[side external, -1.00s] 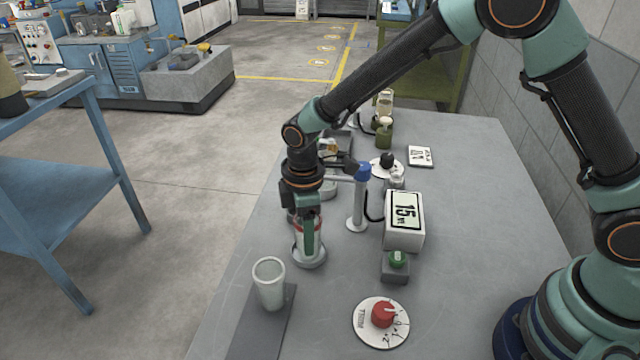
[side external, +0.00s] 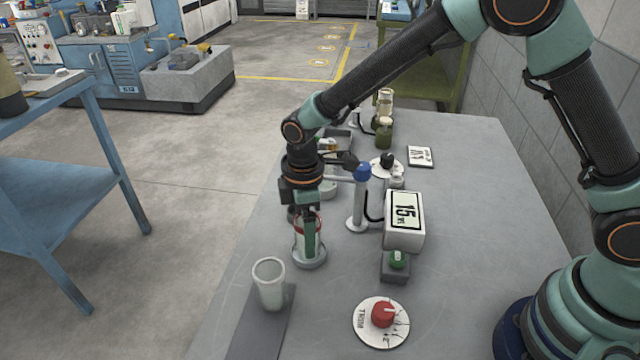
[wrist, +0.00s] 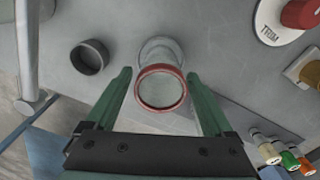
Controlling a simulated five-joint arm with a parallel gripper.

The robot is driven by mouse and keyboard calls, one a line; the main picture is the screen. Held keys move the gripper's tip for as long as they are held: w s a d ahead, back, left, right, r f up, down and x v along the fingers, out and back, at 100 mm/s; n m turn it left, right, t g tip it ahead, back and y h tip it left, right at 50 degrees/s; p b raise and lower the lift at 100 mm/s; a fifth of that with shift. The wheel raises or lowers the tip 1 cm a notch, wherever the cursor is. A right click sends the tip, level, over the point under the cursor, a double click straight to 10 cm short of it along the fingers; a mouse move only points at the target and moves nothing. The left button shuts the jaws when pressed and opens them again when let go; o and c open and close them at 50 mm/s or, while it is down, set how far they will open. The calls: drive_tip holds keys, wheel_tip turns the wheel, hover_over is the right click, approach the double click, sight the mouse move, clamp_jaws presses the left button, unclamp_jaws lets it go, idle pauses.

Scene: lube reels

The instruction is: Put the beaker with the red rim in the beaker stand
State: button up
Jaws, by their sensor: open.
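The beaker with the red rim (wrist: 161,70) is upright between the two green fingers of my gripper (wrist: 158,74) in the wrist view. The fingers are open, one on each side, with a visible gap to the rim. In the side view the red-rimmed beaker (side external: 297,238) is partly hidden behind a finger of my gripper (side external: 309,240). Below it is a round pale grey base (side external: 310,260). It also shows beyond the rim in the wrist view (wrist: 160,46). I cannot tell for sure which part is the beaker stand.
A clear beaker (side external: 269,285) stands on a dark mat (side external: 258,335) nearby. A dark open cup (wrist: 90,57) shows in the wrist view.

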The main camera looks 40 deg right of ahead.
wheel_tip(320, 180, up, 11)
drive_tip(key=s+d+r+m+t, duration=0.35)
drive_tip(key=d+r+m, duration=0.25)
drive_tip(key=d+r, duration=0.3)
drive_tip(key=s+d+m+t, duration=0.2)
drive_tip(key=s+d+m, duration=0.5)
drive_tip(key=d, duration=0.3)
drive_tip(key=shift+s+r+m, duration=0.3)
drive_tip(key=shift+s, duration=0.45)
